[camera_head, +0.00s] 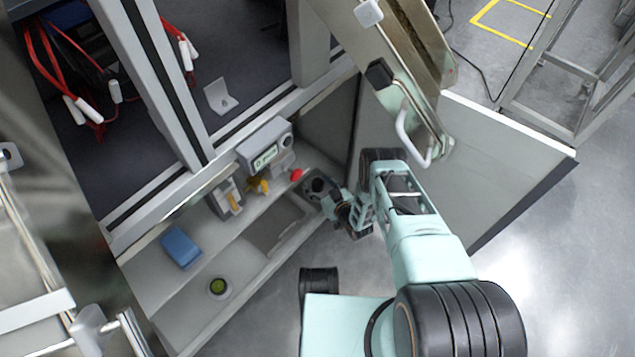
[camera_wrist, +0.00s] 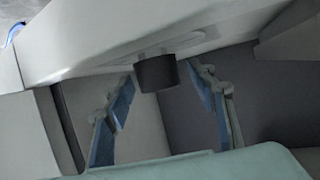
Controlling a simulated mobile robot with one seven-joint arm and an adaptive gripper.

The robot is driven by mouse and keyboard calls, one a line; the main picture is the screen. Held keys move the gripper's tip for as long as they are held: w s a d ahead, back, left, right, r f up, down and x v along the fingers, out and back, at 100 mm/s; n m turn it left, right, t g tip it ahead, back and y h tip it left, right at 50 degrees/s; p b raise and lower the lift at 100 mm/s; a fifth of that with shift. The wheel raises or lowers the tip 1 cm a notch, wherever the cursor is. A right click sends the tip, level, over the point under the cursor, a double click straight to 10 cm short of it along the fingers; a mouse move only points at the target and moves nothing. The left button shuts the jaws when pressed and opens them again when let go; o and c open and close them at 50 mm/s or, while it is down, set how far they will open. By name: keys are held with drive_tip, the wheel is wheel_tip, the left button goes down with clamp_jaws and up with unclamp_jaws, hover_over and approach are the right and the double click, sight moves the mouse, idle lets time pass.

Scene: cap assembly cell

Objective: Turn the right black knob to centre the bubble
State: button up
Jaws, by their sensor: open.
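A short black knob (camera_wrist: 156,73) sticks out from the underside of a pale grey panel in the wrist view. My gripper (camera_wrist: 163,84) is open, with one blue-padded finger on each side of the knob. There are gaps between the pads and the knob. In the head view my gripper (camera_head: 341,207) is at the right end of the grey bench, and the knob cannot be made out there. A round green vial (camera_head: 218,287), which looks like a bubble level, sits at the bench's front left. Its bubble is too small to place.
The grey bench (camera_head: 160,290) carries a blue box (camera_head: 180,247), a grey display device (camera_head: 265,146), a yellow part (camera_head: 258,185) and a red part (camera_head: 296,174). A recessed tray lies left of my gripper. A slanted panel with a white handle (camera_head: 408,130) stands close behind my arm.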

drive_tip(key=c, duration=1.2)
drive_tip(key=shift+o, duration=0.2)
drive_tip(key=shift+w+r+n+g+y, duration=0.1)
drive_tip(key=shift+n+g+y, duration=0.4)
drive_tip(key=shift+n+y, duration=0.2)
drive_tip(key=shift+n+g+y, duration=1.2)
drive_tip(key=shift+n+g, duration=0.1)
drive_tip(key=shift+n, duration=0.2)
drive_tip(key=o, duration=1.2)
drive_tip(key=shift+c, duration=0.2)
drive_tip(key=shift+m+t, duration=0.3)
